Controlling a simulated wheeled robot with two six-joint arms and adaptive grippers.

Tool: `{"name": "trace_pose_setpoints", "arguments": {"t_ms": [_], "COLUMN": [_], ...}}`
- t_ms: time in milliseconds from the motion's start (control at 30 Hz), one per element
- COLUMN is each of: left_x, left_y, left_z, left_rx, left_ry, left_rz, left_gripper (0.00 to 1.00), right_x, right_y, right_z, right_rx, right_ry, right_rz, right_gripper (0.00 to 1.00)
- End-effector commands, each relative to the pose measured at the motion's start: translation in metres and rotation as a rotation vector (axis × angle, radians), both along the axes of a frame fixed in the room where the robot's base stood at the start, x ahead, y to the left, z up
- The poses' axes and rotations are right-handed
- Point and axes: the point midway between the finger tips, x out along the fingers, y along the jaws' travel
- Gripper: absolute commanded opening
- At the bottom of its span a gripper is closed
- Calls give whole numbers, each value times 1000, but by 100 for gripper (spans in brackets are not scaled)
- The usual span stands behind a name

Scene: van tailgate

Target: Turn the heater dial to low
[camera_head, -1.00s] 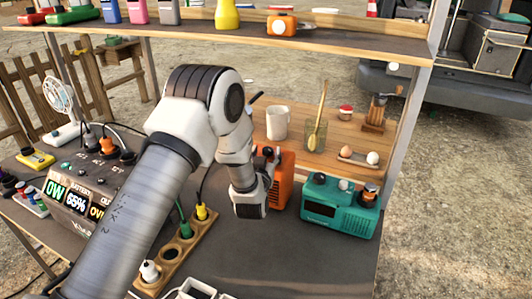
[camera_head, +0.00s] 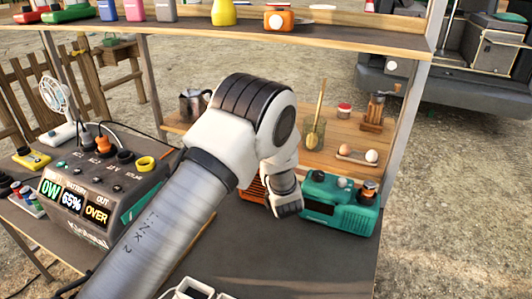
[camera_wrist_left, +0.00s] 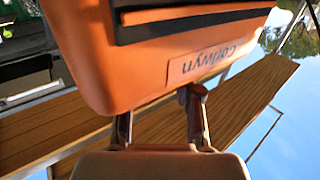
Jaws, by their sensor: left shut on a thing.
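The orange heater (camera_head: 251,191) stands on the dark counter, mostly hidden behind my left arm in the head view. In the left wrist view its orange body (camera_wrist_left: 90,50) fills the upper middle, with dark slats and a "Corlwyn" label. My left gripper (camera_wrist_left: 160,110) has its fingertips at the heater's edge near that label. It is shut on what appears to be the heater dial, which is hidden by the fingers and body. The dial's setting cannot be read.
A teal radio (camera_head: 341,207) stands close to the right of my left wrist. A power station (camera_head: 90,190) showing "0W 65% OVER" sits at left. The front right counter is clear.

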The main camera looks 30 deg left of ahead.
Motion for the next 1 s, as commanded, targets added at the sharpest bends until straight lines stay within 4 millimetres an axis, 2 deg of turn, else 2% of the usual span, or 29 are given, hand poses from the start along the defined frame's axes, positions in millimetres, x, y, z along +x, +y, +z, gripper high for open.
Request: {"name": "trace_pose_setpoints", "arguments": {"t_ms": [233, 267, 300, 333, 667, 1000], "left_x": [-1, -1, -1, -1, -3, -49], "left_y": [1, 1, 1, 1, -2, -41], "left_z": [-1, -1, -1, -1, 0, -1], "left_rx": [0, 0, 0, 0, 0, 2], "left_ry": [2, 2, 2, 2, 2, 3], "left_rz": [3, 3, 3, 3, 0, -1], "left_gripper": [0, 41, 55, 59, 59, 59], "right_x": [0, 0, 0, 0, 0, 0], "right_y": [0, 0, 0, 0, 0, 0], "right_z": [0, 0, 0, 0, 0, 0], "right_rx": [0, 0, 0, 0, 0, 0], "right_ry": [0, 0, 0, 0, 0, 0], "right_rz": [0, 0, 0, 0, 0, 0], "right_gripper": [40, 40, 40, 40, 40, 40]}}
